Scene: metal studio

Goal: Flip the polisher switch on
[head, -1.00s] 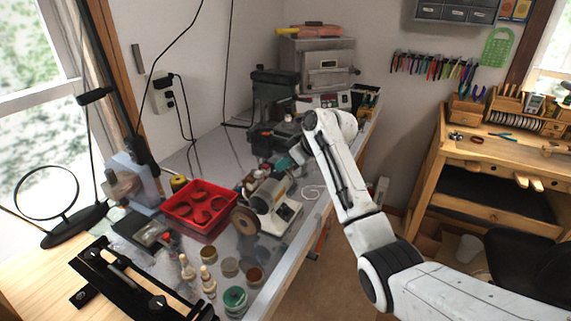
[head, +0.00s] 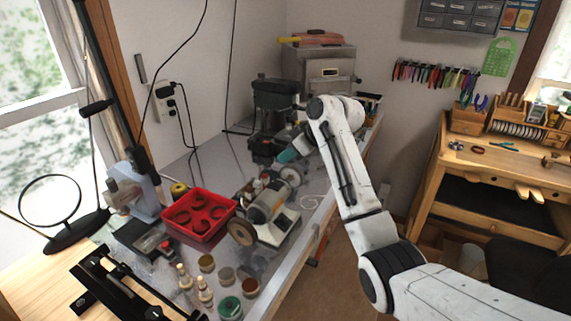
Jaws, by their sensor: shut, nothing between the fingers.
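The polisher (head: 267,203) stands on the grey bench, left of my arm. It has a pale motor body, a brown wheel at its near left end and a white base (head: 284,227). Its switch is too small to make out. My gripper (head: 288,156), with a teal tip, is above and behind the polisher's far end, apart from the motor body. It is shut and holds nothing. My white arm reaches in from the lower right and hides part of the bench behind it.
A red tray (head: 233,213) stands left of the polisher. Several jars and dropper bottles (head: 205,291) stand in front. A wooden workbench (head: 424,165) is at right.

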